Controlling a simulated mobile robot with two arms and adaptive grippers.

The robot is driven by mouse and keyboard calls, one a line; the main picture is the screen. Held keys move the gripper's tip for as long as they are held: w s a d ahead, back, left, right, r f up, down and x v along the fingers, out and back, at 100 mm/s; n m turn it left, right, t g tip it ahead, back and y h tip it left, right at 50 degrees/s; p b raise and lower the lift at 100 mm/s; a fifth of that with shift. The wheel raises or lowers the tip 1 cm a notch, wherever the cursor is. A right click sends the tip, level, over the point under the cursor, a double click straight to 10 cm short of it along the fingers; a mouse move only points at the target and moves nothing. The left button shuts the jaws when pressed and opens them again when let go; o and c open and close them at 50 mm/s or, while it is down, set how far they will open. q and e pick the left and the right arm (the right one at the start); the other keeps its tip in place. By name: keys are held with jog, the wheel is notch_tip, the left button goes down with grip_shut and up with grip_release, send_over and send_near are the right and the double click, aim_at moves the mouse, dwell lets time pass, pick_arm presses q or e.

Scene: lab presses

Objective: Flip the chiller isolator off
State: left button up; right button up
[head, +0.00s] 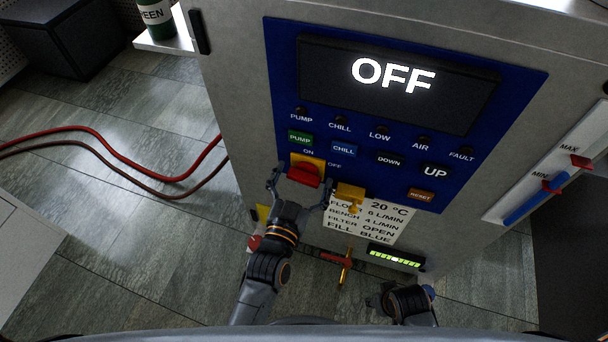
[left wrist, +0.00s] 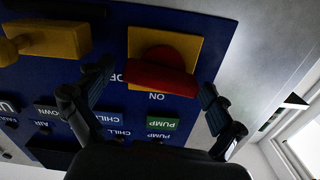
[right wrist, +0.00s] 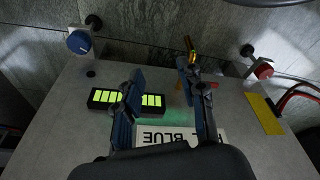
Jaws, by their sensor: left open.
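The isolator is a red handle (head: 304,176) on a yellow plate (head: 314,161) low on the blue panel, with ON printed above it and OFF to its right. In the left wrist view the red handle (left wrist: 162,76) lies across the plate (left wrist: 183,42). My left gripper (head: 301,187) is open, with one finger on each side of the handle. The left wrist view shows gaps between both fingers (left wrist: 157,80) and the handle; contact is not visible. My right gripper (right wrist: 160,75) is open and empty, low before the chiller's front; its fingers are unclear in the head view.
The display (head: 397,84) reads OFF. A yellow key-like lever (head: 350,194) sits close right of the isolator, near my left finger. Push buttons (head: 344,149) lie above. A red-handled valve (head: 337,260) and a lit green level bar (head: 396,258) are below. Red hoses (head: 110,145) run left.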

pick_arm(q)
jog(key=c, duration=1.2)
jog(key=shift+o, duration=0.2)
pick_arm(e)
jog(key=shift+r, duration=0.1)
pick_arm(q)
jog(key=shift+n+p, duration=1.1)
jog(key=shift+p, duration=0.1)
pick_arm(e)
jog(key=s+f, duration=0.4)
jog(key=f, duration=0.3)
jog(key=shift+d+f+g, duration=0.2)
jog(key=shift+d+g, duration=0.1)
jog(key=shift+s, duration=0.1)
pick_arm(q)
jog(key=o, duration=1.2)
jog(key=shift+c, duration=0.2)
jog(key=shift+s+a, duration=0.1)
